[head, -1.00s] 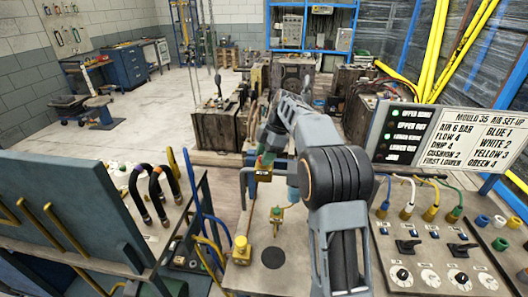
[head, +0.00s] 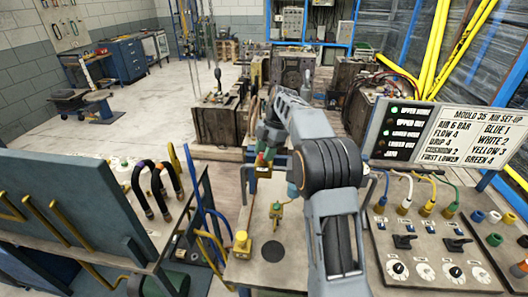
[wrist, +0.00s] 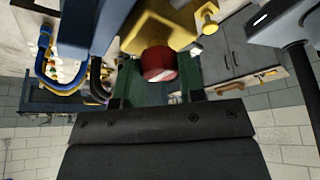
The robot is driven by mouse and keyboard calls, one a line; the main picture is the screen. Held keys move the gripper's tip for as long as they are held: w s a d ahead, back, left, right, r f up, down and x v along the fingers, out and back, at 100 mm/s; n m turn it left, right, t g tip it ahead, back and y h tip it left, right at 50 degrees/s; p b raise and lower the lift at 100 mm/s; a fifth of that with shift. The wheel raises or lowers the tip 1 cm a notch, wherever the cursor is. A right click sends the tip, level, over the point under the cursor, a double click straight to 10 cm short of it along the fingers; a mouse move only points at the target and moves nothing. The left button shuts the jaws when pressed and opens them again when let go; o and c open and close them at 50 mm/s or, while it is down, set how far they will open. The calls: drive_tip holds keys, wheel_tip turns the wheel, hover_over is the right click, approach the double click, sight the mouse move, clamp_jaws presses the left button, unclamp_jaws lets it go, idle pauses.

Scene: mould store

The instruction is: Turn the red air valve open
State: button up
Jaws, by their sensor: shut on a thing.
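The red air valve (wrist: 159,64) shows in the wrist view as a short red knob beside a yellow body (wrist: 165,25). My gripper (wrist: 158,84) has its green fingers on both sides of the knob and is shut on it. In the head view my gripper (head: 263,160) is low over the far end of the bench, at a yellow fitting with a little red on it (head: 262,171). The arm and fingers hide most of the valve there, so its handle angle cannot be told.
A yellow push button (head: 241,243) and a small brass-and-green fitting (head: 276,212) stand on the bench nearer me. A hose panel (head: 425,250) with knobs and a set-up sign (head: 474,139) is at right.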

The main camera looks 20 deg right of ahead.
drive_tip(key=o, duration=0.9)
drive_tip(key=shift+r, duration=0.1)
drive_tip(key=p+v, duration=0.4)
drive_tip(key=v, duration=0.9)
drive_tip(key=shift+r, duration=0.3)
drive_tip(key=shift+w+d, duration=0.1)
drive_tip(key=shift+d, duration=0.05)
